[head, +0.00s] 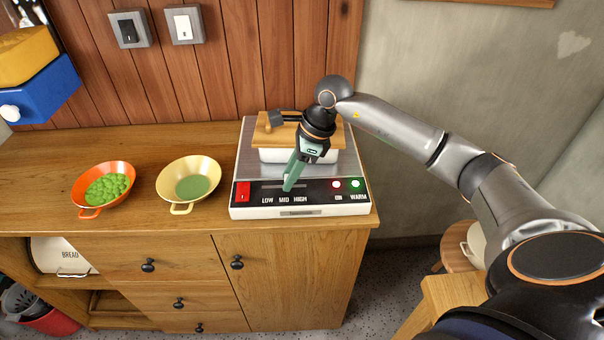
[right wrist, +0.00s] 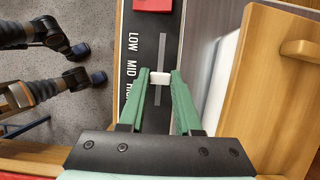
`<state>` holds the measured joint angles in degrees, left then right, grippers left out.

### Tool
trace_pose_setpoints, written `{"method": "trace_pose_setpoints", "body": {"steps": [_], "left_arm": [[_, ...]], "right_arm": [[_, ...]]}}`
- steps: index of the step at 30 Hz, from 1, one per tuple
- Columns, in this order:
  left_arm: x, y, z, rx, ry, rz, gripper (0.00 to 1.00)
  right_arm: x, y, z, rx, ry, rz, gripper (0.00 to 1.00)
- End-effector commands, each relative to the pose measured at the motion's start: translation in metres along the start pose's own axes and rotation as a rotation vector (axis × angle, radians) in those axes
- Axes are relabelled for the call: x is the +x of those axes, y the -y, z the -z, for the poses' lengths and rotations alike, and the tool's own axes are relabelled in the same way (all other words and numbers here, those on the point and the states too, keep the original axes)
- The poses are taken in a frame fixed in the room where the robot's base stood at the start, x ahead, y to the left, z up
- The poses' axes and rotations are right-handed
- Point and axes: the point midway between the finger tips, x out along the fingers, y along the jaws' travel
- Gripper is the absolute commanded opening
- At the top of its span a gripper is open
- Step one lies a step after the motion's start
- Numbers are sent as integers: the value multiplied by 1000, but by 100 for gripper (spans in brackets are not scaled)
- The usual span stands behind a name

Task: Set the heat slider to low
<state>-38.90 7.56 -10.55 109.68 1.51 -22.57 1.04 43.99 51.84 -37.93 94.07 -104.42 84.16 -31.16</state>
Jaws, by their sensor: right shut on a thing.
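The heat slider's white knob (right wrist: 160,79) sits in a grey slot on the black panel of the warming appliance (head: 243,209). It is near the MID label, a little toward HIGH, and away from LOW. My right gripper (head: 288,186) reaches down to the panel with its green fingers. In the right wrist view its fingertips (right wrist: 160,76) are on either side of the knob, shut on it. In the head view the fingers hide the knob. My left gripper is not in view.
A red switch (head: 243,191) is left of the slider, and ON and WARM lights (head: 346,184) are right. A white dish with a wooden lid (head: 270,136) stands behind the panel. An orange pan (head: 120,172) and a yellow pan (head: 210,170) stand left on the counter.

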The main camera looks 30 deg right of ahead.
Motion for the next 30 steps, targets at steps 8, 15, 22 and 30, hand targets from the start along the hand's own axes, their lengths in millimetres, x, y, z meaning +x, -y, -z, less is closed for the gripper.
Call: {"method": "trace_pose_setpoints", "body": {"steps": [8, 15, 22, 30], "left_arm": [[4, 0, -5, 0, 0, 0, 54], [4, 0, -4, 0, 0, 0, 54], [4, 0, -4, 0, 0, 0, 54], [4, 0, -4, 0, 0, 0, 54]], "right_arm": [[17, 0, -43, -1, 3, 0, 0], [18, 0, -46, -1, 5, 1, 0], [18, 0, -45, -1, 6, 1, 49], [18, 0, -44, 0, 2, 1, 62]]}}
